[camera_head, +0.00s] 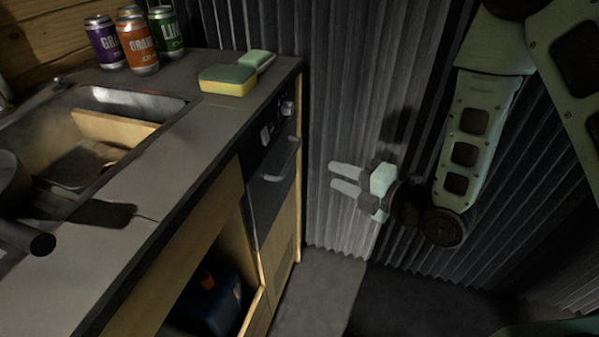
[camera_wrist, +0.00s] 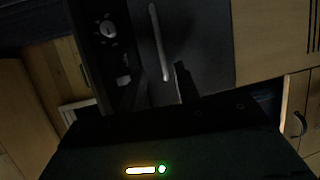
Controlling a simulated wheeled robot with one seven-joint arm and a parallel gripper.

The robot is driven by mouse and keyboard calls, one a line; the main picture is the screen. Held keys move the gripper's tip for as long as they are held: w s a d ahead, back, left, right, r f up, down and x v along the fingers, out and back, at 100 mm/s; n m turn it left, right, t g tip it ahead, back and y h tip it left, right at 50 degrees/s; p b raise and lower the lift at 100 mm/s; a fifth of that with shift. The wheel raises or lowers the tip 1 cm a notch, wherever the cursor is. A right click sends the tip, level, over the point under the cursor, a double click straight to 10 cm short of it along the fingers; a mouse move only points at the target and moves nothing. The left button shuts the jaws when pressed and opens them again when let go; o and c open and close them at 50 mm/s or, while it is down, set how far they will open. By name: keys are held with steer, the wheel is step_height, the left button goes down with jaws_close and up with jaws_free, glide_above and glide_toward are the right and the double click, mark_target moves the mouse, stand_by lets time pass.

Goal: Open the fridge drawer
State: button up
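The fridge drawer (camera_head: 268,200) has a dark front in the counter unit, below a panel with knobs. It looks closed, flush with the unit. Its pale bar handle (camera_head: 282,160) runs along the upper part of the front. In the wrist view the drawer front (camera_wrist: 205,45) fills the upper middle, with the handle (camera_wrist: 158,42) running nearly upright in the picture. My gripper (camera_head: 338,175) is to the right of the handle, apart from it, with its fingers pointing left towards the unit. The two fingers are spread with an empty gap between them.
The counter (camera_head: 165,165) holds two sponges (camera_head: 228,80), several cans (camera_head: 138,45) and a sink (camera_head: 120,100). An open compartment below holds a dark blue container (camera_head: 208,300). A corrugated wall (camera_head: 340,110) stands behind my gripper. The floor (camera_head: 315,290) before the unit is clear.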

steer(key=p+x, duration=0.1)
steer(key=x, duration=1.1)
steer(key=shift+s+f, duration=0.1)
jaws_close()
